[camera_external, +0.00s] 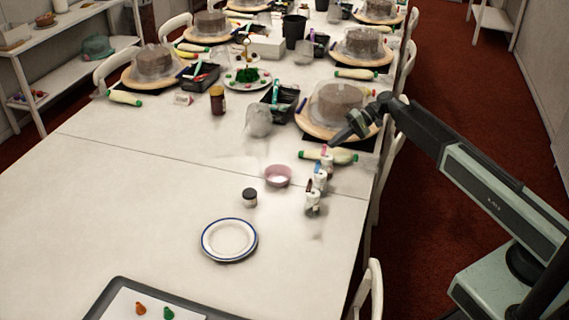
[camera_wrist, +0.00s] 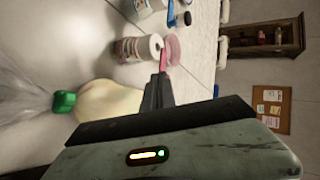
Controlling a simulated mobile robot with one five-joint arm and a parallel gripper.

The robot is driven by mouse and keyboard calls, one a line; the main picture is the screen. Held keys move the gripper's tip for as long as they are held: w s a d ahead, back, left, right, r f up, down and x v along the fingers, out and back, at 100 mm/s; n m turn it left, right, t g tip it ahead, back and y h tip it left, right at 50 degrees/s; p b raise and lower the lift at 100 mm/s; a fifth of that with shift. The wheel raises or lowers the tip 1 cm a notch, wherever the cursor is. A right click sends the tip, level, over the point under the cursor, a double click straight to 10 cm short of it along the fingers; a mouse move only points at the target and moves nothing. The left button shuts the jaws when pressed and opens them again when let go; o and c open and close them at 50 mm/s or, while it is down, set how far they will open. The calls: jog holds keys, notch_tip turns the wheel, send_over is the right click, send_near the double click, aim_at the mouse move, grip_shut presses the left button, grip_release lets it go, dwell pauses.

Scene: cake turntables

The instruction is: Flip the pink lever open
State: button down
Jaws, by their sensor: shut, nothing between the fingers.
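In the wrist view a white bottle with a printed label (camera_wrist: 130,49) lies sideways in the picture. A narrow pink lever (camera_wrist: 163,60) shows beside its end, just beyond my dark fingertips. I cannot tell whether they touch, nor how far the lever is turned. My gripper (camera_wrist: 160,77) is shut and empty. In the external view my gripper (camera_external: 340,136) hangs over the table's right side, in front of a cake turntable. Several small white bottles stand in a row below it, the nearest to the camera being one bottle (camera_external: 313,205). Their levers are too small to tell apart.
A pink bowl (camera_external: 278,176) stands left of the bottles, with a dark-lidded jar (camera_external: 250,197) and a blue-rimmed plate (camera_external: 229,240) nearby. A green-tipped piping bag (camera_external: 340,156) lies close to the far bottle. The table (camera_external: 120,210) is clear at the left.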

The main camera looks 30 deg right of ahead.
jog(key=d, duration=0.4)
jog(key=shift+w+d+r, duration=0.15)
jog(key=shift+w+d, duration=0.05)
jog(key=shift+d, duration=0.15)
jog(key=p+v, duration=0.5)
jog(key=v, duration=0.4)
jog(key=shift+w, duration=0.65)
jog(key=shift+r, duration=0.15)
